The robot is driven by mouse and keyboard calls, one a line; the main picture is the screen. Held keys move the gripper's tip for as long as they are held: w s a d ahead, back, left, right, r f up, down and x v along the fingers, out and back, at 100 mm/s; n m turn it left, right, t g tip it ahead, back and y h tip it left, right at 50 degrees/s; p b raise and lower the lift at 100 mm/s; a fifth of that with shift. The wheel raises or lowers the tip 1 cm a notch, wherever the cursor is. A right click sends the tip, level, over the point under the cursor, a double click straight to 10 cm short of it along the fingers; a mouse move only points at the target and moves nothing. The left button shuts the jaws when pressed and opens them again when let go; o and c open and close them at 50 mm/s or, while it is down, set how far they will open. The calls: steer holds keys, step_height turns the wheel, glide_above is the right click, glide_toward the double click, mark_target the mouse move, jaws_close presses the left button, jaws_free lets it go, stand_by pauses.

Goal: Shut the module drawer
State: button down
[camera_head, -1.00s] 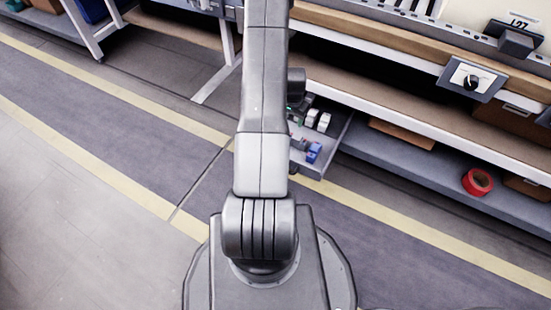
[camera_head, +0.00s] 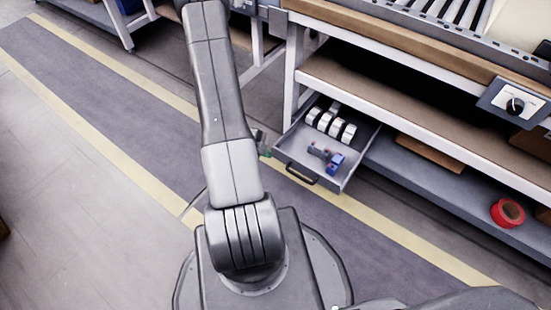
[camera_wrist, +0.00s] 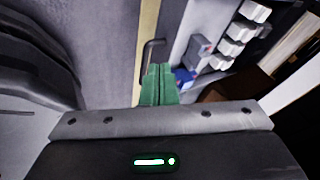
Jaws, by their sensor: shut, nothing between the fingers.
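The module drawer (camera_head: 347,183) is pulled out below the workbench in the head view, with a dark handle (camera_head: 301,174) on its front. It holds several white modules (camera_head: 331,124) at the back and a blue piece (camera_head: 336,163) near the front. My gripper (camera_head: 265,148) is just left of the drawer, mostly hidden behind my arm. In the wrist view my gripper's green fingers (camera_wrist: 158,72) are together and empty. The handle (camera_wrist: 150,50) appears close by their tips; I cannot tell whether they touch. The white modules (camera_wrist: 232,46) show beyond.
A workbench (camera_head: 420,85) with a wooden edge stands over the drawer. A lower shelf (camera_head: 420,182) right of the drawer holds a red tape roll (camera_head: 508,212) and a flat brown piece (camera_head: 430,153). The floor in front, with yellow lines (camera_head: 400,236), is clear.

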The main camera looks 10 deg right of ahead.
steer(key=s+a+m, duration=0.1)
steer(key=s, duration=0.1)
steer(key=g+b, duration=0.1)
steer(key=b, duration=0.5)
glide_toward(294, 163)
steer(key=shift+h, duration=0.3)
steer(key=x, duration=0.5)
steer(key=shift+a+f, duration=0.25)
steer(key=shift+a, duration=0.1)
steer(key=shift+p, duration=0.3)
